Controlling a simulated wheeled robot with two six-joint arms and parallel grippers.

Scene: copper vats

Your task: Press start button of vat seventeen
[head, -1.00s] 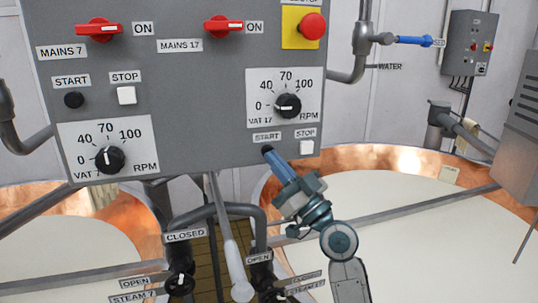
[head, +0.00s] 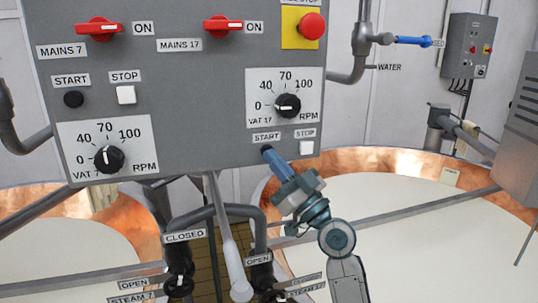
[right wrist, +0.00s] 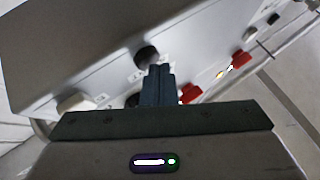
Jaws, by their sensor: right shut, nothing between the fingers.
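The start button of vat seventeen (head: 267,149) is a small black round button under the right-hand START label (head: 267,136), low on the grey panel. My right gripper (head: 270,156) is shut and empty, and its blue fingertips overlap the button in the head view, hiding most of it. In the right wrist view the closed fingertips (right wrist: 158,68) are right at a black button (right wrist: 147,55). I cannot tell whether they touch it or press it in. The white STOP button (head: 306,147) is just right of the start button. My left gripper is not in view.
Above is the VAT 17 speed knob (head: 288,106). The red MAINS 17 switch (head: 223,25) and a red emergency button (head: 311,26) on yellow are higher up. The black vat 7 start button (head: 74,100) is at left. Pipes and valve handles (head: 180,284) lie below.

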